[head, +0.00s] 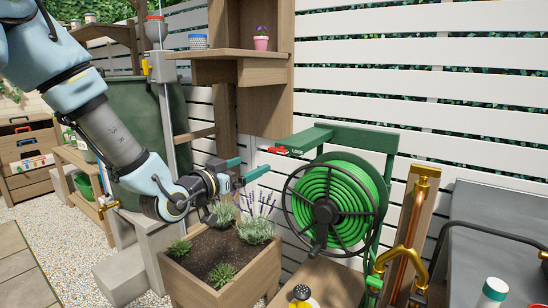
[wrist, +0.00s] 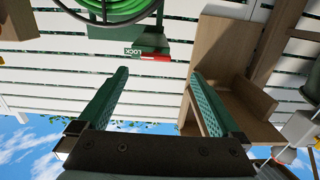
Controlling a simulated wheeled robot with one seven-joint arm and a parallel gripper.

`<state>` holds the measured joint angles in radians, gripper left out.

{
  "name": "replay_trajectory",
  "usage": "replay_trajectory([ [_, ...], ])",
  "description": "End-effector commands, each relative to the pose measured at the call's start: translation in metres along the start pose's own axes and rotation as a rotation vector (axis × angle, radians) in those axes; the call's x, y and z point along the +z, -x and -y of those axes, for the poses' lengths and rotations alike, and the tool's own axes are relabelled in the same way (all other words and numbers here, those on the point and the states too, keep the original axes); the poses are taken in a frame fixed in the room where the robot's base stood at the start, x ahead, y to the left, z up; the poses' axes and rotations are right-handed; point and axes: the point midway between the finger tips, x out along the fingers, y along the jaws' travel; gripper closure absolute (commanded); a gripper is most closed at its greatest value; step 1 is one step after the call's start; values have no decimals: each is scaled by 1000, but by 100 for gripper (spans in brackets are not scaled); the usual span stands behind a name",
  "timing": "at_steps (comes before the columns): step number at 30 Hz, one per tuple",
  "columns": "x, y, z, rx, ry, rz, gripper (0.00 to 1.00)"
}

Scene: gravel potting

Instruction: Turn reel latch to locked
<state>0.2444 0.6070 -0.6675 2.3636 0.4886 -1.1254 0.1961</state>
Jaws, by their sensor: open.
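The reel latch (head: 278,150) is a small red lever at the left end of the green bracket arm of the hose reel, beside a LOCK label. The red latch also shows in the wrist view (wrist: 155,59), where the picture is upside down. My gripper (head: 245,168) is open and empty, left of the latch and apart from it. In the wrist view my gripper's green fingers (wrist: 158,73) stand wide, with the latch beyond the gap between their tips. The hose reel (head: 333,205) holds a coiled green hose. Which position the latch is in, I cannot tell.
A wooden planter (head: 245,277) with lavender stands below my gripper. A wooden shelf (head: 240,70) with a pink pot (head: 261,43) is above. A brass pipe (head: 408,245) stands right of the reel. White fence slats are behind. The space between gripper and latch looks clear.

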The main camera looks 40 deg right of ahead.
Motion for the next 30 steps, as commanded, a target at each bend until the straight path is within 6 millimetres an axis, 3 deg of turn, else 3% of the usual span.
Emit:
replay_trajectory([
  [7,-9,-22,-7,15,5,-38,0],
  [21,-11,-100,-7,13,5,-34,0],
  [30,-10,-111,-6,11,3,-33,0],
])
